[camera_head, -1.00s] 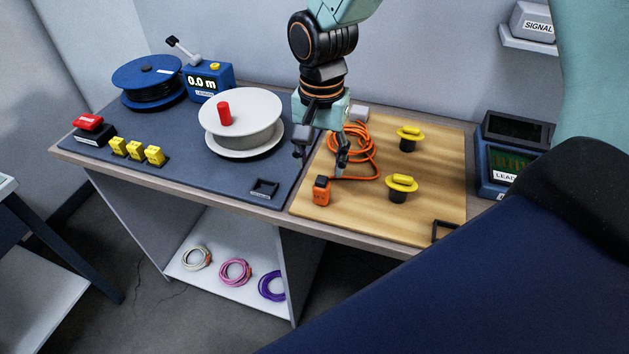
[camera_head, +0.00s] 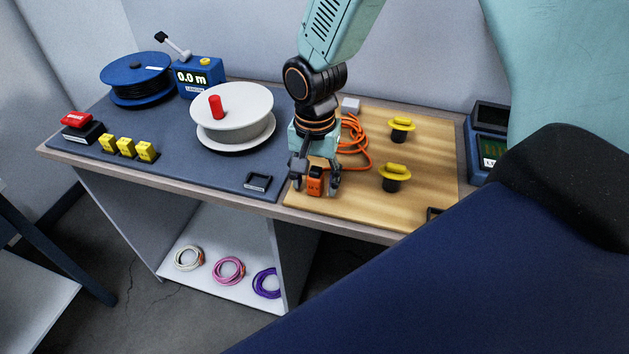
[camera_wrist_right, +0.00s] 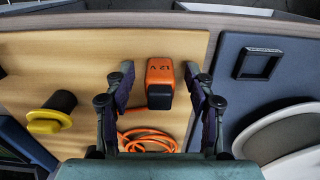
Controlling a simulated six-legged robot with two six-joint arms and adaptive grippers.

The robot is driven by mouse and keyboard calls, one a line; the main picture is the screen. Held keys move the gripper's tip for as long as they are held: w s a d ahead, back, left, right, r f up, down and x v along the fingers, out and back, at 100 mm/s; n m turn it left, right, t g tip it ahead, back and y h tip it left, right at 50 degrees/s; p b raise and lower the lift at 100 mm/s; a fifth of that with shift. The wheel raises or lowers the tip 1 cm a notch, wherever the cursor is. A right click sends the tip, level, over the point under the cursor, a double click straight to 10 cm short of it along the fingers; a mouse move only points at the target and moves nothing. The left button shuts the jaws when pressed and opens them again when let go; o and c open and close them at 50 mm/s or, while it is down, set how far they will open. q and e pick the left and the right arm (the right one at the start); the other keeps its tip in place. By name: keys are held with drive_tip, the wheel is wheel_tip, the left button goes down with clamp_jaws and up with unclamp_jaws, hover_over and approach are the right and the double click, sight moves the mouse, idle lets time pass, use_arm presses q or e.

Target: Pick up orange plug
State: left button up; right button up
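The orange plug (camera_head: 315,181), a small orange block with a dark end, stands at the front left of the wooden board (camera_head: 420,197). It also shows in the right wrist view (camera_wrist_right: 160,72), marked "12 V". My right gripper (camera_head: 316,182) is over it with its fingers on either side. In the right wrist view the open right gripper (camera_wrist_right: 160,80) has clear gaps between both fingers and the plug. The coiled orange cable (camera_head: 355,140) lies behind the plug, partly hidden by my right arm. My left gripper is not in view.
Two yellow-topped black posts (camera_head: 395,178) stand on the board to the right. A white reel (camera_head: 233,110) with a red handle stands on the left, near a small square black holder (camera_head: 258,181). A blue device (camera_head: 487,140) stands at the right.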

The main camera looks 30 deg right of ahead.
drive_tip(key=shift+w+d+f, duration=0.2)
drive_tip(key=shift+d, duration=0.1)
drive_tip(key=c, duration=0.4)
drive_tip(key=shift+s+a+r, duration=0.1)
drive_tip(key=shift+a+r, duration=0.1)
drive_tip(key=shift+a, duration=0.1)
drive_tip(key=c, duration=0.5)
drive_tip(key=shift+d, duration=0.15)
clamp_jaws()
drive_tip(key=shift+d+f, duration=0.1)
drive_tip(key=shift+f, duration=0.05)
